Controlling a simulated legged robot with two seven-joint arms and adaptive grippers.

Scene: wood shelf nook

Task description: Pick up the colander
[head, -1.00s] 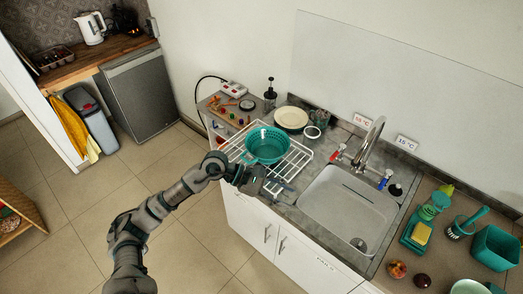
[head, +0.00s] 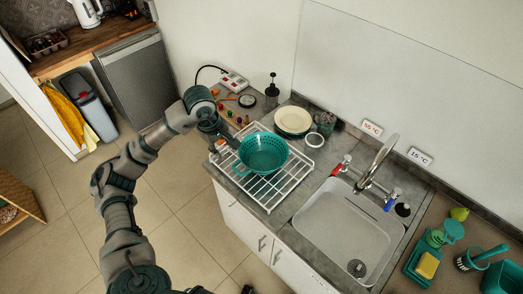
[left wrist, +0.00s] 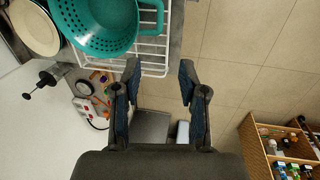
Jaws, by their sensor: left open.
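The teal colander (head: 263,153) sits upright on the white wire dish rack (head: 292,180) to the left of the sink, and looks empty. In the left wrist view the colander (left wrist: 98,25) is at the upper left, with a loop handle (left wrist: 158,17) pointing right. My left gripper (head: 226,143) is open and empty at the rack's left edge, just left of the colander. In the left wrist view its two fingers (left wrist: 159,80) are spread wide, with floor between them. The colander lies beyond the fingertips, apart from them. My right gripper is not seen.
A cream plate stack (head: 293,121), a glass (head: 326,122) and a dark plunger-topped jar (head: 272,92) stand behind the rack. The sink (head: 345,225) with its faucet (head: 376,163) is to the right. A power strip (head: 233,82) and small items lie at the back left.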

